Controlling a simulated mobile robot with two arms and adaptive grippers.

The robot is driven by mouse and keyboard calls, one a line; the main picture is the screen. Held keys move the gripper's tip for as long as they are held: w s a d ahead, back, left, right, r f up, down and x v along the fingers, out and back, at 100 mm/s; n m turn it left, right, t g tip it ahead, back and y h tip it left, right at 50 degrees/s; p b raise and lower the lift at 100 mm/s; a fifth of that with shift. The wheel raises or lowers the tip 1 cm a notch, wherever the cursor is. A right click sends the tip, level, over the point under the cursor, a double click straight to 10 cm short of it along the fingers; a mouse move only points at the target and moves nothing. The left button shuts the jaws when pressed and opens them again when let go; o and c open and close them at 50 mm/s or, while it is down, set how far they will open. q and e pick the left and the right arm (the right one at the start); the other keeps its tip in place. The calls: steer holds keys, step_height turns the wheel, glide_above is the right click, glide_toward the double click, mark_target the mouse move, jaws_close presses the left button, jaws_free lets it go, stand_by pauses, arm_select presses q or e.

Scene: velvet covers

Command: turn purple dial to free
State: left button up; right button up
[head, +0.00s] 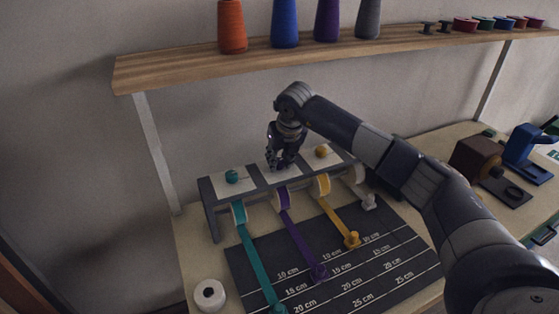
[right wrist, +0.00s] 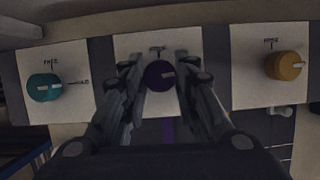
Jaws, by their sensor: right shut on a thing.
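The purple dial (right wrist: 159,75) sits on the middle white plate (right wrist: 136,50) in the right wrist view. Its pale mark points right. A small, blurred label stands above it. My right gripper (right wrist: 160,80) comes down over this plate, its two fingers on either side of the dial, shut on it. In the head view my right gripper (head: 277,164) hides the purple dial. The purple ribbon (head: 299,236) runs from the rack below that plate across the dark mat. My left gripper is in neither view.
The teal dial (right wrist: 44,87) and yellow dial (right wrist: 285,66) flank it on their own plates. Teal ribbon (head: 255,262) and yellow ribbon (head: 336,218) lie on the measuring mat (head: 375,262). A wooden shelf (head: 190,67) with thread cones hangs above.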

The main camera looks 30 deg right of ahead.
steer(key=n+y+b, duration=0.1)
steer(key=n, duration=0.2)
steer(key=shift+d+b, duration=0.15)
steer(key=shift+b, duration=0.15)
steer(key=n+y, duration=0.1)
steer(key=n, duration=0.2)
steer(key=shift+w, duration=0.1)
steer(key=n+y, duration=0.1)
steer(key=n, duration=0.1)
steer(key=n+g+y, duration=0.1)
steer(key=n, duration=0.2)
steer(key=shift+w+d+r+g, duration=0.1)
steer(key=shift+d+g, duration=0.05)
steer(key=shift+g, duration=0.15)
steer(key=n+g, duration=0.1)
steer(key=n, duration=0.4)
steer(key=shift+w+n+g+y+b, duration=0.15)
steer(key=shift+n+g+y+b, duration=0.15)
steer(key=shift+g+y, duration=0.1)
steer(key=o, duration=1.1)
steer(key=shift+c, duration=0.2)
